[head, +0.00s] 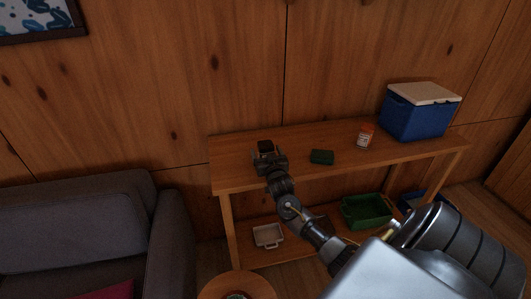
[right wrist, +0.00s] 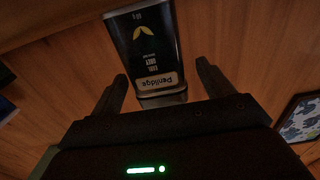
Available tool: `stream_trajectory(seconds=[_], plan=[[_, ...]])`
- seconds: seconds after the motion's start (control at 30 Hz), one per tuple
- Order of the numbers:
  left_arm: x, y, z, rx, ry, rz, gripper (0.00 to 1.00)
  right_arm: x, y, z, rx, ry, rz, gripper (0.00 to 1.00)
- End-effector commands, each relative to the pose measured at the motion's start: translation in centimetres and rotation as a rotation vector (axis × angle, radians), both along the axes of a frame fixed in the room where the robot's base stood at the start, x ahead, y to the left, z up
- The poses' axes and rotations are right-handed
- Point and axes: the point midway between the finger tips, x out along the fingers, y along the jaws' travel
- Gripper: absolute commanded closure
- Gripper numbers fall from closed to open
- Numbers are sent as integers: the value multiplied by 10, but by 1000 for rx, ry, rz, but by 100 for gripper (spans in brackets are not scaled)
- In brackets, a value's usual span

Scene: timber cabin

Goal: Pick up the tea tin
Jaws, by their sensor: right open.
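The tea tin (right wrist: 150,45) is dark, with a yellow leaf mark and a pale label, and appears upside down in the right wrist view. In the head view the tea tin (head: 265,146) stands near the left end of the wooden table, partly hidden by my right gripper. My right gripper (head: 267,158) is open at the tin's near side. My left gripper is out of view.
The wooden table (head: 233,180) also holds a dark green block-like item (head: 321,157), an orange-and-white jar (head: 365,136) and a blue cooler (head: 412,118). On the shelf below are a white tray (head: 268,236) and a green crate (head: 366,211). A grey sofa (head: 75,220) stands left.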

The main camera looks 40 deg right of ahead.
Motion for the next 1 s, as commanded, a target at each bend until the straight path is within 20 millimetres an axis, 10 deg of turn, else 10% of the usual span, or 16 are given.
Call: stream_trajectory(seconds=[0.27, 0.67, 1.0], plan=[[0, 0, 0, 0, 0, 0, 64, 2, -1, -1, 0, 0, 0, 23], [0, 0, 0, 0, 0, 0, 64, 1, -1, -1, -1, 0, 0, 75], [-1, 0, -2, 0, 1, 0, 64, 2, -1, 4, -1, -3, 0, 75]])
